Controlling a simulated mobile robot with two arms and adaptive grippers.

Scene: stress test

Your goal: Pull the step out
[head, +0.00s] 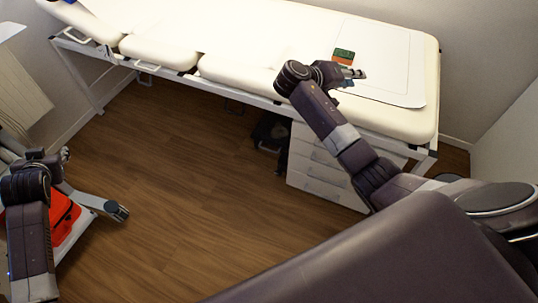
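No step can be made out with certainty. A dark object (270,132) stands on the floor in the shadow under the padded couch; its shape is unclear. My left gripper (64,155) is at the far left, above a pale frame with a dark-ended foot (116,210); its fingers are small and partly hidden by its wrist. My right gripper (358,74) is over the couch top, close to a small green and orange box (343,56). I cannot tell whether its fingers touch anything.
The cream couch (242,72) runs along the back wall on a white frame. A white drawer unit (325,178) stands beneath it, partly behind my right arm. A red bag (62,217) is at the left beside my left arm. The wooden floor (180,180) between is clear.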

